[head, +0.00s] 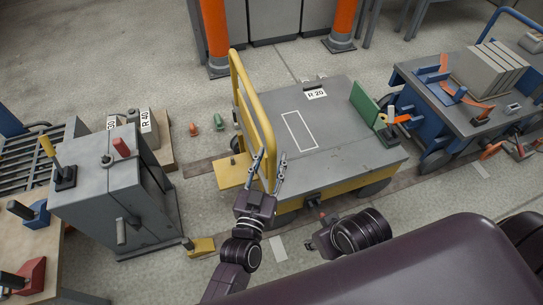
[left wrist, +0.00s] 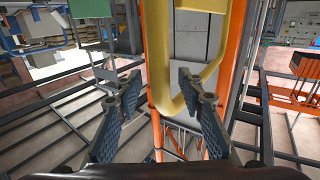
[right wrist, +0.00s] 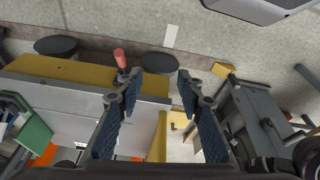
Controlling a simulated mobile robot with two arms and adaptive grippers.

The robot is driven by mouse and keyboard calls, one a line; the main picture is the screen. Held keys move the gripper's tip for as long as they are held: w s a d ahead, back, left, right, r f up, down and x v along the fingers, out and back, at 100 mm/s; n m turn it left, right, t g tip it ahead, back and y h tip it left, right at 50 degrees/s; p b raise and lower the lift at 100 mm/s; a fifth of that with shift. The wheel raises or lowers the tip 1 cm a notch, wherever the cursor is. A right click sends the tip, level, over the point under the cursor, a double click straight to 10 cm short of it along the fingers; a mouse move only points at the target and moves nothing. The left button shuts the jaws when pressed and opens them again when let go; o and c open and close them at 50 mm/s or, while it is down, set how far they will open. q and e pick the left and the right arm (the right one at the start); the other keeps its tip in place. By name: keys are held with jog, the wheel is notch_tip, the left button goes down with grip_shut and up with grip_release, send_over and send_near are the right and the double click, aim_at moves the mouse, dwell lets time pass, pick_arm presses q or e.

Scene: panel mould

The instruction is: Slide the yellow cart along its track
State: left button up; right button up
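The yellow cart (head: 345,155) stands in the middle of the head view. It has a grey deck labelled "R 20", a green end panel (head: 366,104) at right and a tall yellow handle (head: 243,88) at left. A dark track strip (head: 198,166) shows on the floor on either side of it. My left gripper (head: 272,155) is open by the handle's near side. In the left wrist view the handle's bend (left wrist: 176,112) appears in the gap between the fingers; contact is unclear. My right gripper (right wrist: 160,76) is open and empty, near a red-knobbed lever (right wrist: 120,58) on the cart's side.
A grey cabinet (head: 100,205) with levers stands left of the cart. A blue cart (head: 445,105) carrying grey panels is at the right. Orange posts (head: 216,35) rise behind. A small yellow block (head: 201,246) lies on the floor at front left.

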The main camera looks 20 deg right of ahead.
pick_arm(q)
jog(key=shift+x, duration=0.85)
jog(key=shift+c, duration=0.3)
grip_shut()
